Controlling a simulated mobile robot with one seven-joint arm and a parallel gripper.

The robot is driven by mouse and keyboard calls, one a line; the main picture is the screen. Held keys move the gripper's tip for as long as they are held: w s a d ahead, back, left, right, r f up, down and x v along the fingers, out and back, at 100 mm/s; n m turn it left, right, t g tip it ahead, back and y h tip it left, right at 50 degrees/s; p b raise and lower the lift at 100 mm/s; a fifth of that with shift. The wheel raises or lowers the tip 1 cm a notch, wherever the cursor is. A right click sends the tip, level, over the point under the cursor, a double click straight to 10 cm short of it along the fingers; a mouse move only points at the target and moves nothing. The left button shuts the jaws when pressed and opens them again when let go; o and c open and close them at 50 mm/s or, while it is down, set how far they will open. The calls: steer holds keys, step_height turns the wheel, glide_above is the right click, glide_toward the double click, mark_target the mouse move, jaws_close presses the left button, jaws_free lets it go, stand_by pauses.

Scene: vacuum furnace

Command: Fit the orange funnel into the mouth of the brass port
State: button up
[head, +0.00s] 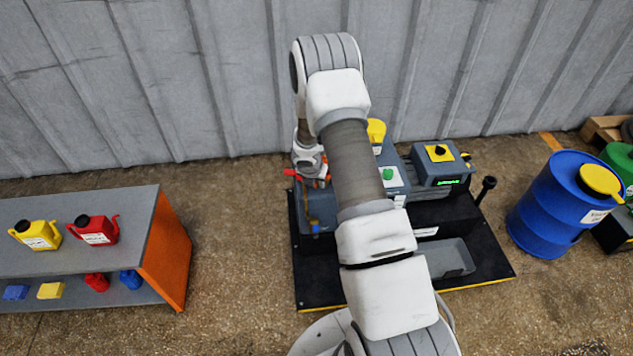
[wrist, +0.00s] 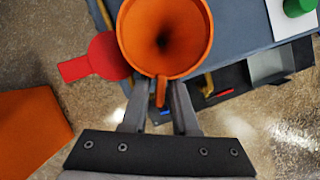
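The orange funnel (wrist: 165,40) fills the top middle of the wrist view, its wide mouth facing the camera. Its small tab lies between the fingers of my gripper (wrist: 161,92), which is shut on it. In the head view, my gripper is largely hidden by my arm, and only a sliver of the funnel (head: 321,183) shows over the left part of the grey machine (head: 318,212). The brass port cannot be made out in either view. The funnel hides what is directly below it, so I cannot tell whether its spout is in the port.
The machine has a green button (head: 388,173) and a control box (head: 440,164). An orange-sided bench (head: 168,255) with canisters stands left, a blue drum (head: 553,210) right. Floor between bench and machine is clear.

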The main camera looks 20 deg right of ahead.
steer(key=shift+o, duration=1.1)
steer(key=shift+r, duration=0.1)
steer(key=shift+a+r, duration=0.15)
steer(key=shift+r, duration=0.05)
steer(key=p+v, duration=0.6)
steer(key=v, duration=1)
steer(key=shift+s+r+p, duration=0.3)
steer(key=shift+s, duration=0.1)
